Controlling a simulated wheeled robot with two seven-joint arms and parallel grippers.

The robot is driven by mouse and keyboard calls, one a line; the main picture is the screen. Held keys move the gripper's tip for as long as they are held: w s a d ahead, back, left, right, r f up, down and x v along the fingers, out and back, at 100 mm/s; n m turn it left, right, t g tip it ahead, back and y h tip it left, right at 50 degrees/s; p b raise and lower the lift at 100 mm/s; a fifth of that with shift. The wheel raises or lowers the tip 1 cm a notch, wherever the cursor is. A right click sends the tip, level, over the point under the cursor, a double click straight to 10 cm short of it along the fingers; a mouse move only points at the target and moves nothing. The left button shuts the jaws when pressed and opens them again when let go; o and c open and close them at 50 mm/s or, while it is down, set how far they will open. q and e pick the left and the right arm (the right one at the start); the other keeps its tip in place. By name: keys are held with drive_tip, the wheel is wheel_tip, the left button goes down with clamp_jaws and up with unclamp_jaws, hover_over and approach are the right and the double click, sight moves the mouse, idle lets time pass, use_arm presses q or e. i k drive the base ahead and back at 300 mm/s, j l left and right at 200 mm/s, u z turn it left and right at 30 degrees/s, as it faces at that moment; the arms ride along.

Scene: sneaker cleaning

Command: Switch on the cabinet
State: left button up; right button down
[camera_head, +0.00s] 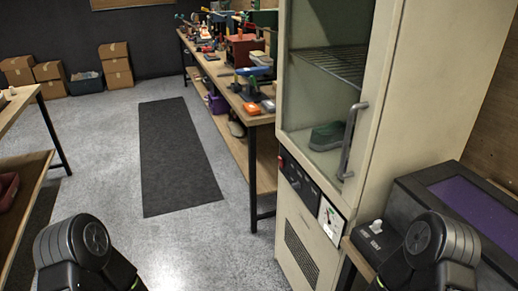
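The cream-coloured cabinet (390,150) stands at the right of the head view. Its glass-fronted door looks shut, with a metal handle (352,142) on the right side. A green sneaker (327,136) sits inside, below a wire shelf (335,62). Under the door is a black control panel (300,182) with small knobs or switches, a red part at its left end and a white gauge plate (332,219) at its right. Whether the cabinet is on cannot be told. Dark links of my arms show at both lower corners, but neither gripper is visible.
A cluttered workbench (262,119) stands left of the cabinet. A dark box with a purple top (475,208) is at the right. Another table (18,105) is at the left edge, with cardboard boxes (115,65) at the back. Floor around the dark mat (175,155) is clear.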

sight(281, 163)
drive_tip(key=i+j, duration=0.25)
drive_tip(key=i+j+z, duration=0.1)
drive_tip(key=j, duration=0.4)
drive_tip(key=i+j+z, duration=0.1)
drive_tip(key=i+j, duration=0.4)
drive_tip(key=j, duration=0.25)
drive_tip(key=i+j+z, duration=0.1)
drive_tip(key=j, duration=0.3)
drive_tip(key=i+j, duration=0.3)
drive_tip(key=i+j+z, duration=0.1)
drive_tip(key=j, duration=0.45)
drive_tip(key=i+j, duration=0.25)
drive_tip(key=j, duration=0.15)
drive_tip(key=z, duration=0.05)
